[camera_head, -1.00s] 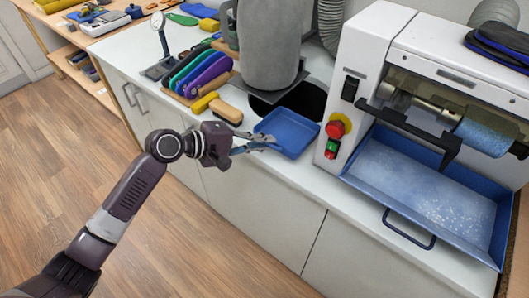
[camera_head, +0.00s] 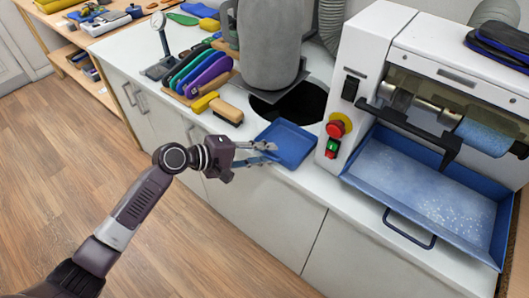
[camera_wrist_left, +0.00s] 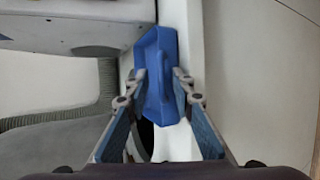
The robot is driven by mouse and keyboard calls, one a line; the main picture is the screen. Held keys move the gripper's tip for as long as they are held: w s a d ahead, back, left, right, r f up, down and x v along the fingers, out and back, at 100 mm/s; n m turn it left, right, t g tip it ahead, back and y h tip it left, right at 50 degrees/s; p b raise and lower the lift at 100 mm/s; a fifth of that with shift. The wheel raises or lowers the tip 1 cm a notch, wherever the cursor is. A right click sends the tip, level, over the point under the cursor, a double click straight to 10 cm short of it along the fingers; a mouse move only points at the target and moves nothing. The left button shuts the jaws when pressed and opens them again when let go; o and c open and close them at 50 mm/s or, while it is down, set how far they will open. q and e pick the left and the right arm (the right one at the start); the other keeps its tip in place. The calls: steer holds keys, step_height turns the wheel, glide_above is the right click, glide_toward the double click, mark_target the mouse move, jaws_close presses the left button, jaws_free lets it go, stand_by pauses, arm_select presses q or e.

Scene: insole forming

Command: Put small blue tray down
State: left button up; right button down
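The small blue tray (camera_head: 294,141) lies at the front of the white counter, left of the machine, in the head view. It also shows in the left wrist view (camera_wrist_left: 151,78), with its raised handle (camera_wrist_left: 164,72) facing the gripper. My left gripper (camera_head: 268,153) is at the tray's front left side. In the left wrist view its two fingers (camera_wrist_left: 157,85) are spread on either side of the handle, with a gap between them and the handle. The exact contact under the tray is hard to see. My right gripper is not in view.
The white machine (camera_head: 365,75) with a large blue tray (camera_head: 425,195) stands to the right. A round dark hole (camera_head: 300,102) and a grey cylinder (camera_head: 270,45) are behind the small tray. A brush (camera_head: 226,111) and colored insoles (camera_head: 205,75) lie left.

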arm_select(q)
steer(key=shift+a, duration=0.1)
